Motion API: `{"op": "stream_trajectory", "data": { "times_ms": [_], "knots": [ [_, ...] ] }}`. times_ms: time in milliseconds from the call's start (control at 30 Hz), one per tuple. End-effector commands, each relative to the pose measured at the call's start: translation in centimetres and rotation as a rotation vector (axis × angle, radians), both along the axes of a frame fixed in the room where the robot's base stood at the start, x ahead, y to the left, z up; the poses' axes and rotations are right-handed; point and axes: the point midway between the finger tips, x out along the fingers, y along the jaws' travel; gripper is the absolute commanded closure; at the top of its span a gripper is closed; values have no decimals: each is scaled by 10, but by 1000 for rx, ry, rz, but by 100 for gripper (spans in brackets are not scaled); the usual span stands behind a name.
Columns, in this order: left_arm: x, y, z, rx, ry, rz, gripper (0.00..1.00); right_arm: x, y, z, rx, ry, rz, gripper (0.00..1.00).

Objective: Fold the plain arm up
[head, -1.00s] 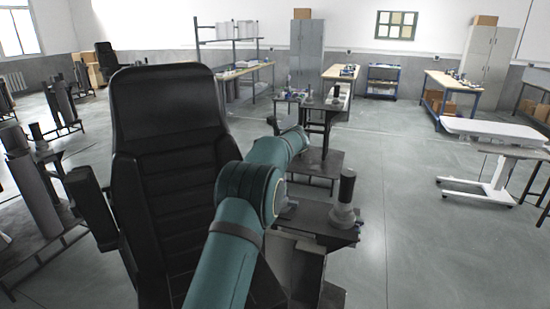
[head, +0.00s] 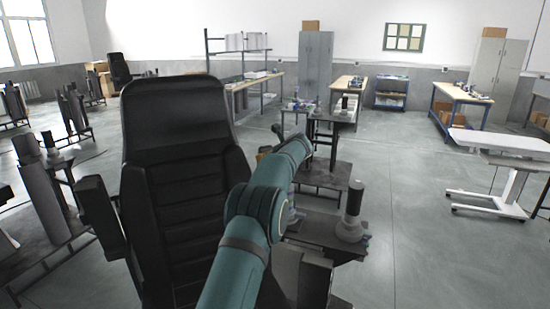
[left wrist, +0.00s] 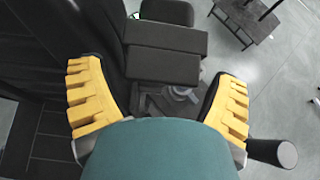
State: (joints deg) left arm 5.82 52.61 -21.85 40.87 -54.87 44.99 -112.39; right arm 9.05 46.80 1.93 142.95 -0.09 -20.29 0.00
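A black high-backed chair (head: 180,170) stands in front of me, with a plain dark armrest (head: 97,210) at its left side, sloping up. My left gripper (head: 264,154) is mostly hidden behind my teal arm at the chair's right side; only a bit of yellow shows. In the left wrist view its yellow fingers (left wrist: 158,82) are wide open, with nothing gripped. A dark padded block (left wrist: 163,66) lies beyond and between them, with grey hardware below it. I cannot tell whether it is an armrest. My right gripper is not in view.
A dark stand with a black-handled post (head: 354,200) is close on the chair's right. A dark box-like part (head: 303,275) lies nearer. A white lift table (head: 505,142) stands far right. Similar stands (head: 45,195) crowd the left. The floor (head: 410,230) at right is clear.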

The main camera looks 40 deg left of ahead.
Motion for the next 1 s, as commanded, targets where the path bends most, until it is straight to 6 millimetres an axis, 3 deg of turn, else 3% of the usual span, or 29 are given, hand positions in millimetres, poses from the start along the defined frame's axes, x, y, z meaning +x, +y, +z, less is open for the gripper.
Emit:
{"op": "stream_trajectory", "data": {
  "times_ms": [467, 1000],
  "knots": [
    [-3, -9, 9, 2, -5, -3, 0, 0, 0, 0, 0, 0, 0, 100],
    [-43, -75, 54, 0, -3, -2, 0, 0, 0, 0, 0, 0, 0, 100]
  ]
}}
